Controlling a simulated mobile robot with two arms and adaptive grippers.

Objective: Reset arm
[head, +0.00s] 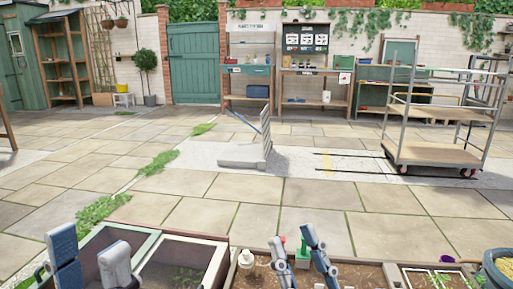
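My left gripper (88,238) is at the bottom left of the head view. Its two grey fingers stand apart with nothing between them, in front of a framed dark bed (187,266). My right gripper (292,236) is at the bottom centre, over a soil bed (348,274). Its two blue-grey fingers are spread, and I see nothing held between them. The lower parts of both grippers are cut off by the picture's edge.
A wheeled cart (432,154) stands on the paving, with benches behind.

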